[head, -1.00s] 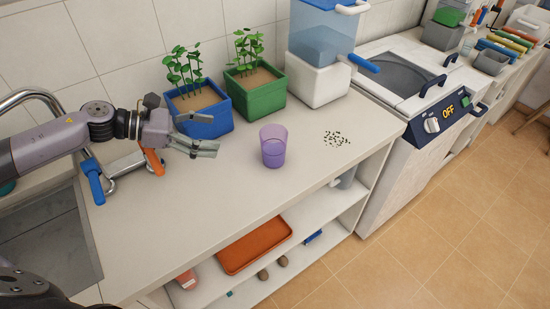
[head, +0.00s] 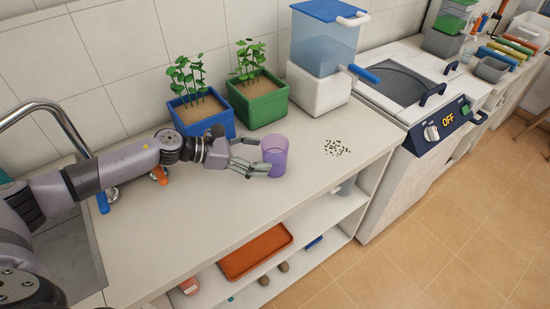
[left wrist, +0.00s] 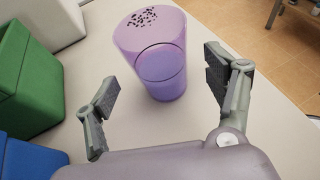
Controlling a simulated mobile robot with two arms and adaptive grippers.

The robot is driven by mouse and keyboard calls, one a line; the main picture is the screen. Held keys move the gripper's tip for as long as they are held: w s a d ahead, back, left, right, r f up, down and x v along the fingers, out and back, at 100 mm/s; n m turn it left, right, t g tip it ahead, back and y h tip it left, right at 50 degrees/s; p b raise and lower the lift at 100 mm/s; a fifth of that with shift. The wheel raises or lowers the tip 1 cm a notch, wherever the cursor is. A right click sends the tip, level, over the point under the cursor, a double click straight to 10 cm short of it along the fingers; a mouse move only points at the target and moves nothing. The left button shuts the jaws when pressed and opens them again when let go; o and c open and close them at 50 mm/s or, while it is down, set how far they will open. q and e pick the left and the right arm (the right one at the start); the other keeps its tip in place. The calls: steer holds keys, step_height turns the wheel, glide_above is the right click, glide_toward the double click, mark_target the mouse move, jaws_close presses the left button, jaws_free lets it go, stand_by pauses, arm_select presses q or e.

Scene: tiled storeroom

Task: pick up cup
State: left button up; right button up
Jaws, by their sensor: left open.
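The purple see-through cup (head: 274,155) stands upright on the counter, in front of the green planter. My left gripper (head: 262,159) is open and reaches from the left to the cup's near-left side. In the left wrist view the cup (left wrist: 158,68) stands ahead of the open fingers (left wrist: 162,95), roughly centred between them and mostly beyond their tips. Dark specks on the counter show through its upper part. I cannot tell whether a finger touches it. My right gripper is not in view.
A blue planter (head: 205,121) and a green planter (head: 262,110) stand behind the arm and cup. A dispenser with a white base (head: 318,90) is to their right. Dark specks (head: 337,147) lie right of the cup. The front counter (head: 185,215) is clear.

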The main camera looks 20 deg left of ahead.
mark_target(275, 159)
arm_select(q)
steer(key=p+x, duration=0.1)
steer(key=x, duration=0.1)
steer(key=p+x, duration=0.1)
steer(key=x, duration=0.2)
steer(key=shift+w+f, duration=0.1)
steer(key=shift+f, duration=0.25)
steer(key=shift+w+d+f, duration=0.1)
steer(key=shift+d+f, duration=0.05)
steer(key=shift+f, duration=0.05)
steer(key=shift+c, duration=0.3)
steer(key=c, duration=1.2)
steer(key=shift+r, duration=0.1)
steer(key=shift+c, duration=0.5)
steer(key=shift+r, duration=0.15)
